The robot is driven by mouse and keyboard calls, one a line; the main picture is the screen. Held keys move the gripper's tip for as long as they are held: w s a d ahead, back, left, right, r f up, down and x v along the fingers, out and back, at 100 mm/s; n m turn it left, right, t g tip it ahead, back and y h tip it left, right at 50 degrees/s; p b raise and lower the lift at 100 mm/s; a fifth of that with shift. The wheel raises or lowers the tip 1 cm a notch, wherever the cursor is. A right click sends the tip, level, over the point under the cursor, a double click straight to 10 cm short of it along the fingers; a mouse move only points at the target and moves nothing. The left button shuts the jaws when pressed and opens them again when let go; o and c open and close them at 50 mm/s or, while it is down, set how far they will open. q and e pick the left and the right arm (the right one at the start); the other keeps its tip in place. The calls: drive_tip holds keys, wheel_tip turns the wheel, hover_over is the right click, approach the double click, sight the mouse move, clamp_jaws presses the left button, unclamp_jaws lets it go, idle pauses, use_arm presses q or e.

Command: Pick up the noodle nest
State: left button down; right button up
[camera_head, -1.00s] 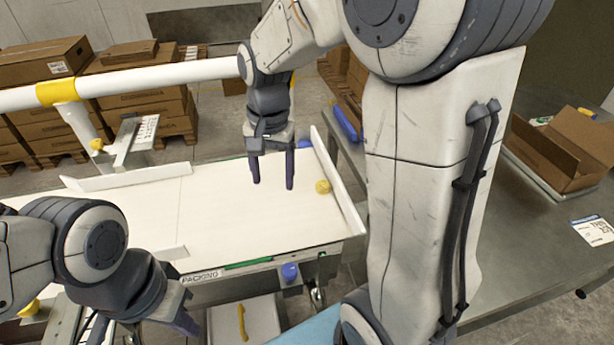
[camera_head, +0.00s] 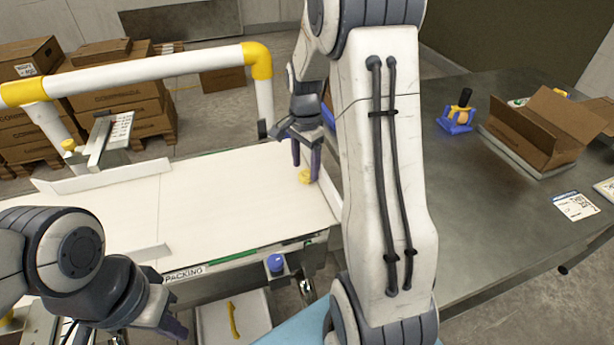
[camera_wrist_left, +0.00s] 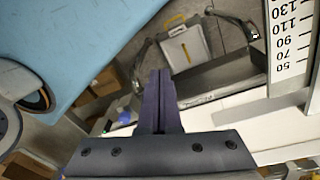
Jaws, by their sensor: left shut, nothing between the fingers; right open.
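The noodle nest (camera_head: 305,177) is a small round yellow lump at the right end of the white belt (camera_head: 215,205) in the head view. My right gripper (camera_head: 306,172) is open and pointing down, its two dark fingers on either side of the nest or just above it; I cannot tell whether they touch it. My left gripper (camera_head: 180,332) is at the lower left, in front of the belt, low and away from the nest. In the left wrist view its fingers (camera_wrist_left: 160,85) are together with nothing between them.
A white guide rail stands at the belt's right end, beside the nest. A steel table (camera_head: 480,200) on the right holds an open cardboard box (camera_head: 545,130) and a blue tape dispenser (camera_head: 458,118).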

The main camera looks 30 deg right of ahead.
sight(303, 174)
drive_tip(key=shift+f, duration=1.3)
drive_tip(key=c, duration=1.1)
drive_tip(key=shift+r, duration=0.1)
drive_tip(key=shift+w+a+r, duration=0.1)
drive_tip(key=shift+a+r, duration=0.1)
drive_tip(key=shift+r, duration=0.25)
wheel_tip(303, 174, up, 6)
drive_tip(key=shift+a+r, duration=0.1)
drive_tip(key=shift+a, duration=0.05)
drive_tip(key=w+a, duration=0.2)
drive_tip(key=a, duration=0.7)
drive_tip(key=w+a+b, duration=0.1)
drive_tip(key=w+a, duration=0.1)
drive_tip(key=a, duration=0.7)
drive_tip(key=shift+w+a+b, duration=0.3)
drive_tip(key=shift+w+a, duration=0.05)
drive_tip(key=shift+w, duration=0.05)
